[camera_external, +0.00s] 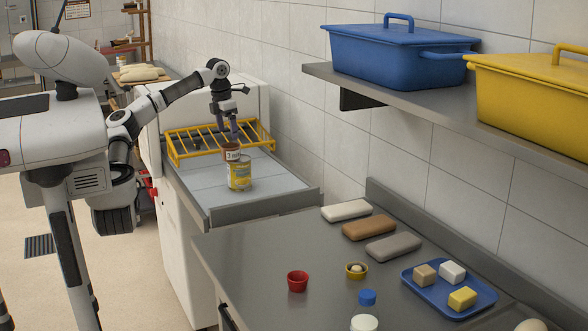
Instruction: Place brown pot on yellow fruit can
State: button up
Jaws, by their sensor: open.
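The small brown pot (231,152) with a pale label shows right above the yellow fruit can (240,176), a little left of its middle. From this view I cannot tell whether the pot rests on the can's top or is just above or behind it. The can stands upright on the pale counter surface of the white unit. My gripper (231,138) points down with its fingers open at the pot's upper edge. Contact between the fingers and the pot is too small to make out.
A yellow rack (190,148) stands behind the can. In front, the steel table holds a red cup (298,281), a small yellow bowl (356,270), several loaf-like blocks and a blue tray (425,290). A shelf with blue (400,65) and yellow (530,105) bins hangs at right.

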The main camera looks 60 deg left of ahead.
aim_at(223, 145)
jog(key=r, duration=0.5)
jog(key=shift+s+r, duration=0.1)
jog(key=shift+s, duration=0.2)
